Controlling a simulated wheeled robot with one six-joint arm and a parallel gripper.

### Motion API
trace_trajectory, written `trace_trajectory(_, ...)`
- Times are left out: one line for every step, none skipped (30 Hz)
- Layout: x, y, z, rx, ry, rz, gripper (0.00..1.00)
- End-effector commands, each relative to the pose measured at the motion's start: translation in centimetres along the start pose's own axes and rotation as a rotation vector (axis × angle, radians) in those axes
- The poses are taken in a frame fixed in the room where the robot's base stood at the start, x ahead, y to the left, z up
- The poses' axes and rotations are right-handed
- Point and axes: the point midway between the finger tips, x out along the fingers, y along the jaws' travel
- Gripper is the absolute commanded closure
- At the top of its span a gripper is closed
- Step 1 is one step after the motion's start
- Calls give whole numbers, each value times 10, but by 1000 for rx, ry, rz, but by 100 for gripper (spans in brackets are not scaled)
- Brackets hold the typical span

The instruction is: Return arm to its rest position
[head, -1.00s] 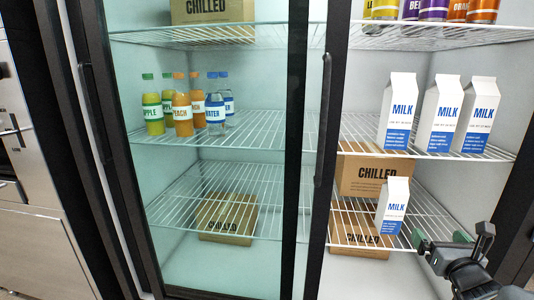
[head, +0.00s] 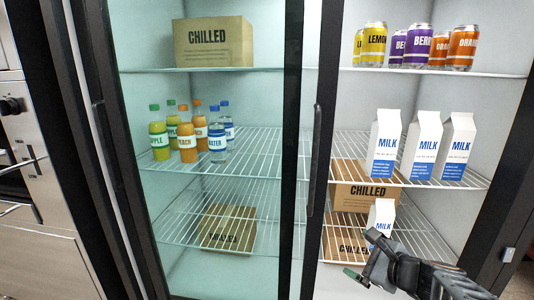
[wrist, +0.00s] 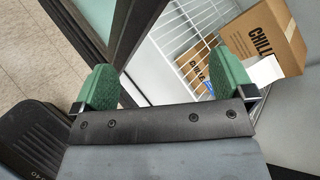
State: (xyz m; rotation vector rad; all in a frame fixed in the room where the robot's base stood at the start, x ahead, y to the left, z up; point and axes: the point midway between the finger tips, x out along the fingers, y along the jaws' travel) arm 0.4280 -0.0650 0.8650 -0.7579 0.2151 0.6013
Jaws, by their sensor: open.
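My gripper (head: 366,256) is at the lower right of the head view, in front of the lower right shelf of the fridge. In the wrist view its two green-padded fingers (wrist: 165,82) stand wide apart with nothing between them. A small milk carton (head: 381,214) stands upright on that lower shelf, just beyond the gripper, its lower part hidden by the gripper. A white shape beside the right finger in the wrist view may be this carton.
Three larger milk cartons (head: 425,143) stand on the shelf above. Cardboard boxes (head: 366,195) sit low on the right side. Cans (head: 418,46) fill the top shelf. A dark door frame (head: 313,150) divides the fridge; bottles (head: 187,137) stand behind glass on the left.

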Motion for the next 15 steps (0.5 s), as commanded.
trace_trajectory(-10,0,38,-127,4,92,0)
trace_trajectory(-13,6,52,-215,9,155,0)
trace_trajectory(-20,15,70,-342,15,243,0)
trace_trajectory(-25,22,82,-444,18,310,0)
trace_trajectory(-32,28,93,-545,21,373,0)
trace_trajectory(-41,35,105,-679,23,454,0)
trace_trajectory(-48,39,113,-778,24,512,0)
trace_trajectory(-56,42,120,-873,25,566,0)
trace_trajectory(-66,44,128,-998,25,635,0)
trace_trajectory(-73,45,134,-1089,25,682,0)
trace_trajectory(-80,44,139,-1176,25,726,0)
trace_trajectory(-89,44,144,-1285,25,780,0)
trace_trajectory(-95,42,148,-1361,25,817,0)
trace_trajectory(-101,40,151,-1433,25,850,0)
trace_trajectory(-108,37,155,-1520,25,891,0)
